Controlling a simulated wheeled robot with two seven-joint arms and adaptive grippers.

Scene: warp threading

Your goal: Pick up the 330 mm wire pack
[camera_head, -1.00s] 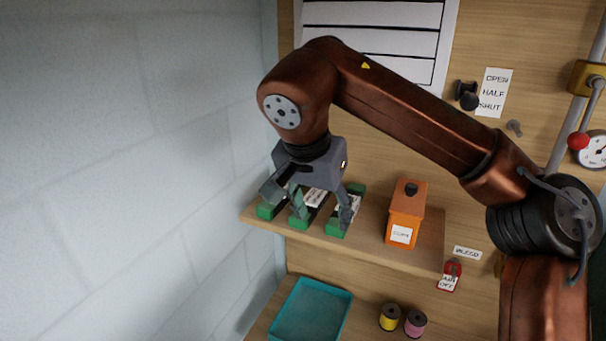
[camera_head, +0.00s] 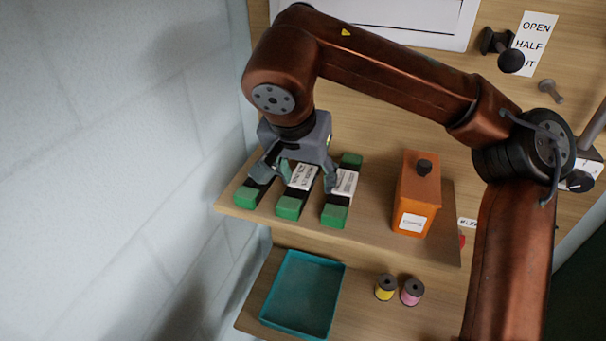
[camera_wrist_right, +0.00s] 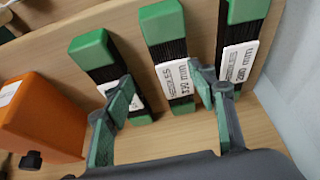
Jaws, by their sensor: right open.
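Three wire packs with green end blocks, black strands and white labels lie side by side on a wooden shelf: left (camera_head: 248,195), middle (camera_head: 288,207) and right (camera_head: 335,215). In the right wrist view their order is reversed: the middle pack (camera_wrist_right: 163,27) lies between the pack nearest the orange box (camera_wrist_right: 92,48) and the one by the wall (camera_wrist_right: 248,10). I cannot read for certain which label says 330 mm. My right gripper (camera_head: 295,180) is open and empty over the packs, its fingers (camera_wrist_right: 165,90) on either side of the middle pack. One finger partly hides a neighbouring label. My left gripper is not in view.
An orange box with a black knob (camera_head: 417,195) stands on the shelf right of the packs. Below are a teal tray (camera_head: 289,322), a yellow spool (camera_head: 385,288) and a pink spool (camera_head: 412,292). A pale block wall (camera_head: 110,180) closes the left side.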

